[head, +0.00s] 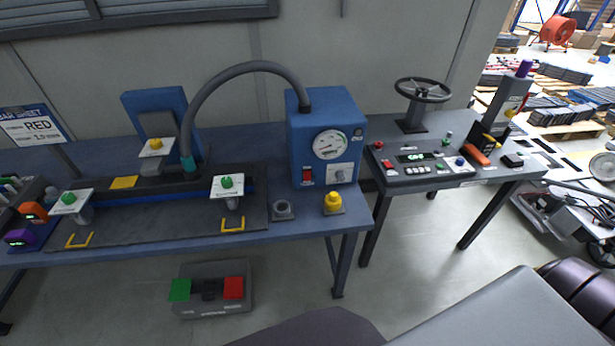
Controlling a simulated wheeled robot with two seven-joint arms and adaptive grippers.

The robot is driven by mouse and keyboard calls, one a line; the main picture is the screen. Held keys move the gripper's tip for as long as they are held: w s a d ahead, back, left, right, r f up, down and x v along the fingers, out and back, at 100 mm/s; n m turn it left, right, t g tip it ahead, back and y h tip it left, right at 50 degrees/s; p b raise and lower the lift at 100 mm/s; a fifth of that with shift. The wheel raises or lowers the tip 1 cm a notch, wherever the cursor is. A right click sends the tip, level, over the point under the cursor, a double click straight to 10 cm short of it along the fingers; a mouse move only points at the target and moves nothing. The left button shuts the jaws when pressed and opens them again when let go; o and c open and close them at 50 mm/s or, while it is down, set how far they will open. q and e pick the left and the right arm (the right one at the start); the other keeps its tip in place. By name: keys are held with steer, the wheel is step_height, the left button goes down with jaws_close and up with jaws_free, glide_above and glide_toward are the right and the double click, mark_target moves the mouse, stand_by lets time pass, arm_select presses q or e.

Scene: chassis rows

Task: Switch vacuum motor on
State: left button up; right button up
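A blue vacuum unit (300,130) stands at the right end of the blue workbench, with a grey hose (245,68) arching from its top to the left. Its front carries a round white gauge (330,144), a red rocker switch (307,176) at the lower left and a grey knob (340,176) on a light plate to the right. The switch is too small to tell which way it is tipped. Neither gripper is in view, and nothing covers the unit's front.
A yellow knob (333,201) and a grey round socket (282,208) sit on the bench in front. A fixture with green-knobbed plates (227,186) is left. A control table with a handwheel (422,90) stands right. A grey box (212,292) with green and red pads lies on the floor.

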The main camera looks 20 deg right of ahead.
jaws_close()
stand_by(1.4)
